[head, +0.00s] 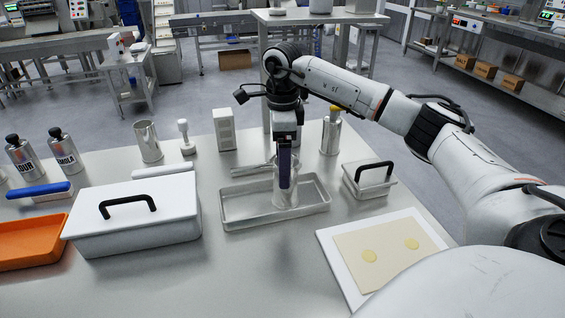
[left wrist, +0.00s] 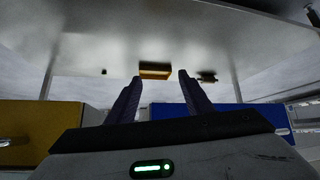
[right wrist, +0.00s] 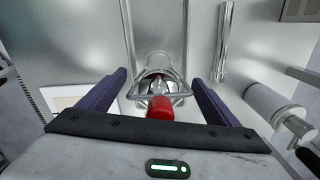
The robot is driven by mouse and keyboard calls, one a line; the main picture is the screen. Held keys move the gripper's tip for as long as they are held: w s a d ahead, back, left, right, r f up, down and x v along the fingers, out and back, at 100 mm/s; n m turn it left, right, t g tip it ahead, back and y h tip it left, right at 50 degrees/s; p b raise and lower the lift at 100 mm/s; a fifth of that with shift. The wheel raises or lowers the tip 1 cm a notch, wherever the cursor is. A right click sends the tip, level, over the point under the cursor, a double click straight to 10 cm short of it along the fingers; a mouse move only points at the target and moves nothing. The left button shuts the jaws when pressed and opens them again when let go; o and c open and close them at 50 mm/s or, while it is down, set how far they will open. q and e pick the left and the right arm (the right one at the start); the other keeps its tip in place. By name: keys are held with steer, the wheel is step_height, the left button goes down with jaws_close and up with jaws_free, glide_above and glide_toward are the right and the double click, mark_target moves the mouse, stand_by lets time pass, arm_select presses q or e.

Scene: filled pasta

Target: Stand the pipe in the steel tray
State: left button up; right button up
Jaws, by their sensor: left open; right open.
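The steel tray (head: 232,222) lies on the table, in front of me. A shiny steel cylinder (head: 286,196) stands upright in it. In the right wrist view this cylinder (right wrist: 158,62) carries a wire loop and a red knob (right wrist: 160,107). A long thin steel pipe (head: 250,169) lies flat just behind the tray; it also shows in the right wrist view (right wrist: 222,42). My right gripper (head: 286,182) points down above the standing cylinder, its fingers open on either side of the red knob. My left gripper (left wrist: 157,80) is open and empty, away from the tray.
A white lidded box (head: 135,220) and an orange tray (head: 30,242) stand to the left. A small lidded steel box (head: 365,182) and a board with a pasta sheet (head: 385,250) are at the right. A white carton (head: 224,130) and a steel jug (head: 148,142) stand behind.

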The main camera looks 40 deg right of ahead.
step_height(320, 180, up, 12)
steer(key=shift+s+a+f+p, duration=0.1)
steer(key=shift+f+p, duration=0.15)
steer(key=shift+p, duration=0.1)
stand_by(0.5)
